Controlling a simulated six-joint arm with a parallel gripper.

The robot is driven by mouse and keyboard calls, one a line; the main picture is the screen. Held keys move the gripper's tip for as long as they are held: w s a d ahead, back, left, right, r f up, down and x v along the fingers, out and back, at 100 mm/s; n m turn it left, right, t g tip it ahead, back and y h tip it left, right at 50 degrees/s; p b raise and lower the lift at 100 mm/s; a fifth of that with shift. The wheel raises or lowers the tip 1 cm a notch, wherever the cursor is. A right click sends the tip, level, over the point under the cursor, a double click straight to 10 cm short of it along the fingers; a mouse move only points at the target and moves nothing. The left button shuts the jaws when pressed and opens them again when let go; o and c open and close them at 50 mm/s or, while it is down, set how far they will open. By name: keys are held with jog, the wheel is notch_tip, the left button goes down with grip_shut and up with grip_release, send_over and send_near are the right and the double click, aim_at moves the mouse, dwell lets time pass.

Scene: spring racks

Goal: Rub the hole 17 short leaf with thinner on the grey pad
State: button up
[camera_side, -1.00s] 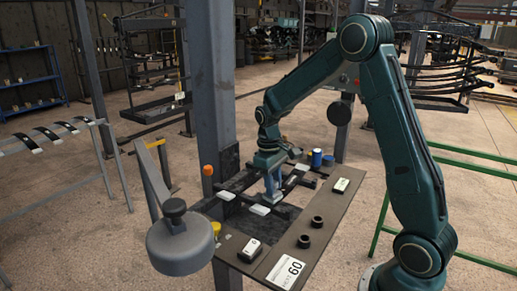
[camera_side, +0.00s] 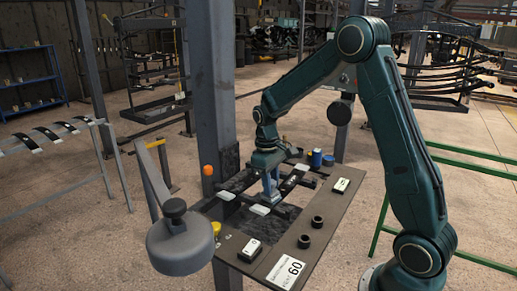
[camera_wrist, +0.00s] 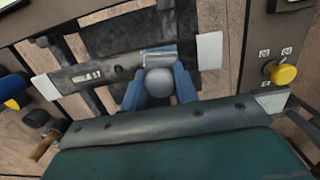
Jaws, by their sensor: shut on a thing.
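My gripper (camera_wrist: 158,88) has blue fingers closed around the round grey knob (camera_wrist: 160,83) of the grey pad (camera_wrist: 160,57). The pad lies over the dark short leaf (camera_wrist: 120,71) near its right end and appears to touch it. The leaf has white ends and a white label ending in 17 (camera_wrist: 87,77); the rest of the label is hard to read. In the side view my gripper (camera_side: 269,192) is low over the rack, and the pad and most of the leaf are hard to make out there.
A bench plate (camera_side: 320,215) carries two dark rings (camera_side: 311,230), small labelled boxes (camera_side: 341,185) and a card marked 60 (camera_side: 286,271). A blue can (camera_side: 316,158) stands behind the gripper. A yellow knob (camera_wrist: 283,73) is at right in the wrist view.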

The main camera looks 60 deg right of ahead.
jog(key=shift+s, duration=0.85)
jog(key=shift+w, duration=0.15)
jog(key=shift+w, duration=0.85)
jog(key=shift+r, duration=0.1)
jog(key=shift+r, duration=3.4)
